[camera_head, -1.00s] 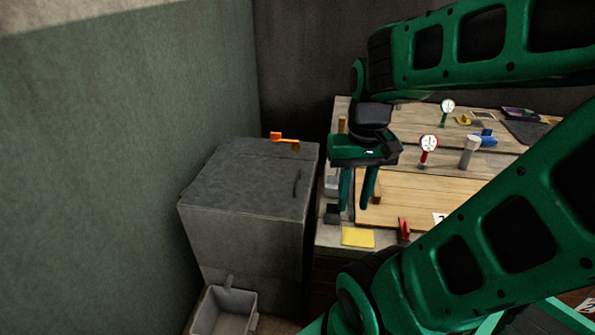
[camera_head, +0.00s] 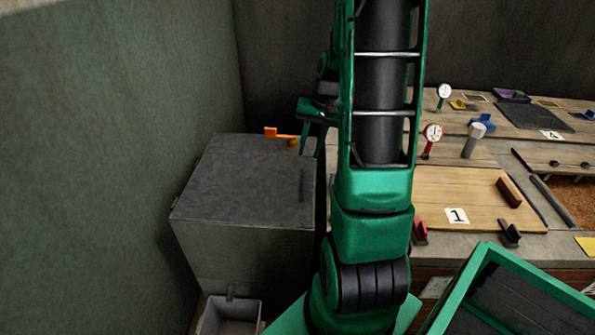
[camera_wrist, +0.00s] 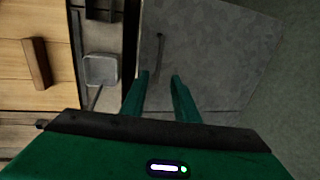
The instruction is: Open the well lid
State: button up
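A pale wooden lid (camera_head: 440,192) marked 1, with a brown bar handle (camera_head: 508,191), lies flat on the counter; part of it shows at the left of the wrist view (camera_wrist: 12,75). A grey box (camera_head: 250,180) to its left has a flat grey top with a dark handle (camera_wrist: 160,52). I cannot tell for certain which one is the well lid. My gripper (camera_wrist: 160,78) is open and empty, its fingers pointing toward the dark handle of the grey top, apart from it in the picture. In the head view my arm partly hides it.
An orange latch-like piece (camera_head: 281,134) sits at the box's back edge. A grey bin (camera_head: 232,315) stands below the box. Gauges (camera_head: 433,132), a grey cylinder (camera_head: 473,139) and a red clip (camera_head: 419,231) are on the counter. A green wall is close on the left.

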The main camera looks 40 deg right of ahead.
aim_at(302, 178)
jog(key=f, duration=0.3)
jog(key=w+f, duration=0.1)
jog(key=f, duration=0.3)
jog(key=a+f, duration=0.1)
jog(key=f, duration=0.2)
jog(key=shift+w+a+f, duration=0.1)
jog(key=shift+w+f, duration=0.05)
jog(key=shift+w, duration=0.05)
grip_shut()
